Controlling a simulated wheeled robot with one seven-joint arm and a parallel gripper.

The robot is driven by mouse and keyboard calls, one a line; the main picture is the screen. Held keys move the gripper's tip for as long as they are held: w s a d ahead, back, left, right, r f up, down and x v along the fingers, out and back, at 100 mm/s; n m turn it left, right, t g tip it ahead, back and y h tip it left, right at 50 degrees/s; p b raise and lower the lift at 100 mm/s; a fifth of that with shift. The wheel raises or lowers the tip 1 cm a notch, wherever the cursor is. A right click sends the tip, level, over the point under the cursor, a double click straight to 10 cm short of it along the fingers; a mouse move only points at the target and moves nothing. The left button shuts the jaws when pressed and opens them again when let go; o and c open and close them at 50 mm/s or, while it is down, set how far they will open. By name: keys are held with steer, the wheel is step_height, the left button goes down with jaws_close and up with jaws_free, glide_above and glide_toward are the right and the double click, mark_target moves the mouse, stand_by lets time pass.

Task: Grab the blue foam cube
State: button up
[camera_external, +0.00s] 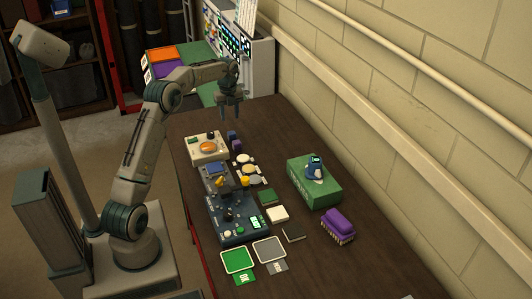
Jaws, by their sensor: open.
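No plain blue foam cube stands out clearly at this size. A small blue block-like piece (216,168) sits on the grey unit in the middle of the device row; I cannot tell if it is foam. Two small purple-blue blocks (234,141) stand at the far end of the row, beside the cream unit. My gripper (231,117) points down above the far part of the table, open and empty. It is beyond the device row and apart from all of these pieces.
The dark table (360,245) carries a cream unit (195,149), a dark blue control box (232,233), and green (238,260) and grey (269,250) pads. A green box (318,192) with a blue-white item (314,168) and a purple brush (340,222) stand right, near the wall.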

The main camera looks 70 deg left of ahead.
mark_target(232, 133)
step_height(232, 133, down, 10)
steer(key=shift+w+a+p, duration=0.1)
steer(key=shift+w+p, duration=0.05)
steer(key=shift+p, duration=0.8)
steer(key=c, duration=0.7)
